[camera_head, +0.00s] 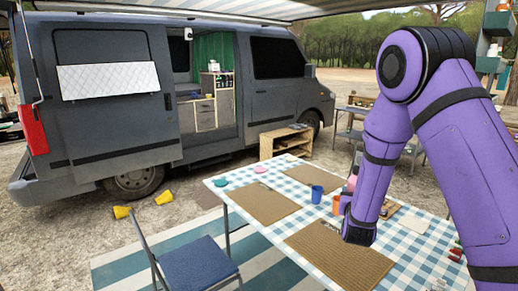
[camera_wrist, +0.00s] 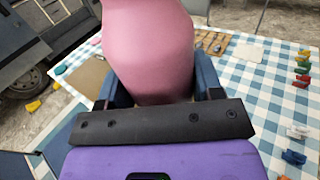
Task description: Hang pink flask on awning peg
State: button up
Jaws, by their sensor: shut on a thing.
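The pink flask (camera_wrist: 150,45) fills the upper middle of the wrist view, between the two dark blue fingers of my gripper (camera_wrist: 157,82). My gripper is shut on it. In the head view a small part of the flask (camera_head: 352,183) shows beside my purple forearm, above the table; the arm hides the rest. My gripper (camera_head: 346,203) is mostly hidden there too. The awning (camera_head: 200,8) runs along the top of the head view. I cannot make out a peg on it.
A table with a blue-checked cloth (camera_head: 425,262) carries brown mats (camera_head: 257,203), a blue cup (camera_head: 317,194) and an orange cup (camera_head: 336,204). A blue chair (camera_head: 197,266) stands at its near left. The grey van (camera_head: 110,95) stands behind; yellow objects (camera_head: 164,198) lie on the ground.

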jog(key=shift+a+r, duration=0.1)
jog(key=shift+r, duration=0.05)
dwell(0.3)
jog(key=w+d+f+m+g+h, duration=0.3)
jog(key=w+d+f+m+h, duration=0.1)
jog(key=d+f+h, duration=0.1)
jog(key=s+d+f+m+g+h, duration=0.1)
jog(key=f+m+g+h, duration=0.1)
jog(key=f+g, duration=0.3)
jog(key=s+f+m+g+h, duration=0.1)
jog(key=f+m+g+h, duration=0.2)
jog(key=f+m+g, duration=0.2)
jog(key=s+d+f+m+g+h, duration=0.1)
jog(key=f+m+g, duration=0.3)
jog(key=f, duration=0.5)
jog(key=shift+d+f+g+h, duration=0.15)
jog(key=shift+d+g+h, duration=0.2)
jog(key=shift+g+h, duration=0.45)
